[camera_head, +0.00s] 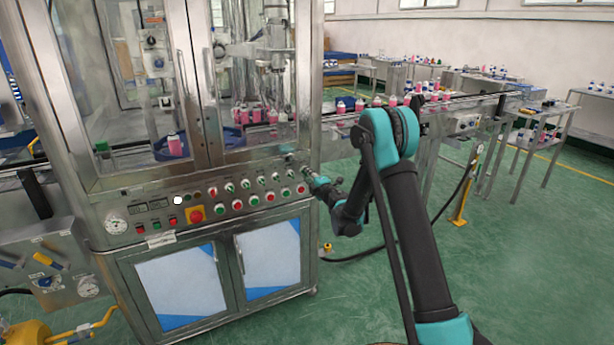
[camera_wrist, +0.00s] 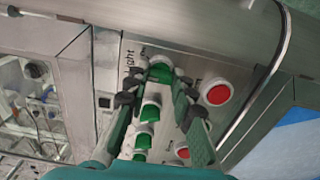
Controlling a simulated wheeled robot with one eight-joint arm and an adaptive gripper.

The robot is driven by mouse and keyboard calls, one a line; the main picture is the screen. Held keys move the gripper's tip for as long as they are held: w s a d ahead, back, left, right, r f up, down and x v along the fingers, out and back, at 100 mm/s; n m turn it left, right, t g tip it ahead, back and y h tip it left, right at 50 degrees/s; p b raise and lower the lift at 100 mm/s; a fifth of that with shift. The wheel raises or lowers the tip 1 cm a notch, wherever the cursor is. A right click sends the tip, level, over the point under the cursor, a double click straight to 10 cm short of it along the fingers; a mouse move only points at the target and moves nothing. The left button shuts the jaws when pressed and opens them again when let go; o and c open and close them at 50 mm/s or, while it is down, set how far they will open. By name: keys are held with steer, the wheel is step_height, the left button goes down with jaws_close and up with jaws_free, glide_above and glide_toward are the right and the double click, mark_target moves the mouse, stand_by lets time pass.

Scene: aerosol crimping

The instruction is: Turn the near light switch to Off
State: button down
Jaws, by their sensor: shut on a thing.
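The switch panel (camera_head: 215,200) is on the front of the steel cabinet in the head view. The near light switch (camera_wrist: 160,73) is a green knob at the end of its row in the wrist view, beside a partly hidden label ending in "ight". My gripper (camera_wrist: 153,92) has one finger on each side of this knob and is shut on it. In the head view my gripper (camera_head: 308,173) reaches the panel's right end, at the upper row. The fingers partly cover the knob, and I cannot tell its setting clearly.
More green knobs (camera_wrist: 150,111) follow in the same row. Red buttons (camera_wrist: 217,93) lie close beside the row. A red and yellow emergency stop (camera_head: 195,214) is farther left. Glass doors (camera_head: 240,80) are above the panel. Open green floor lies to the right.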

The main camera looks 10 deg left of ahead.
steer(key=n, duration=0.5)
steer(key=shift+n, duration=0.4)
stand_by(0.4)
steer(key=c, duration=1.3)
jaws_free()
steer(key=shift+s, duration=0.1)
steer(key=v, duration=1.2)
